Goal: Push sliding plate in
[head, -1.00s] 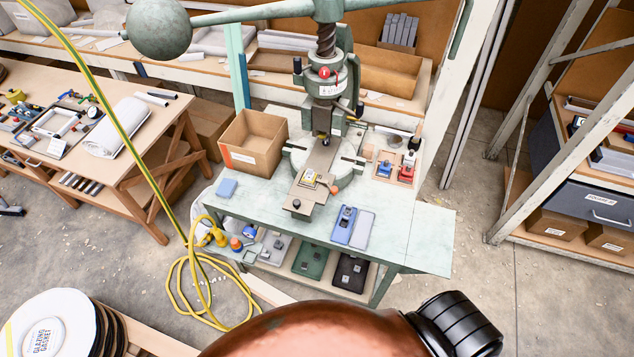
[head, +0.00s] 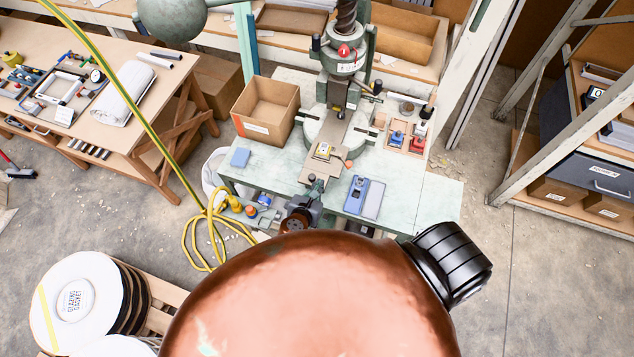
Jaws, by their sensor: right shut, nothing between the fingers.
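The sliding plate (head: 334,138) is a brown-grey strip that runs from under the press ram toward me, with its near part sticking out in front of the round press bed (head: 312,126). A small yellow-and-white piece (head: 323,150) lies on it. My right gripper (head: 315,183) is shut and empty, at the near end of the plate. It hides part of that end, and I cannot tell whether it touches. The fly press (head: 350,65) stands upright on the pale green bench (head: 420,195). My left gripper is not in view.
An open cardboard box (head: 266,110) stands left of the press. A blue block (head: 240,157) and a blue-and-grey pair of pieces (head: 364,197) lie on the bench. A wooden tray (head: 406,138) with blue and red items is at right. A yellow hose (head: 185,230) coils at left.

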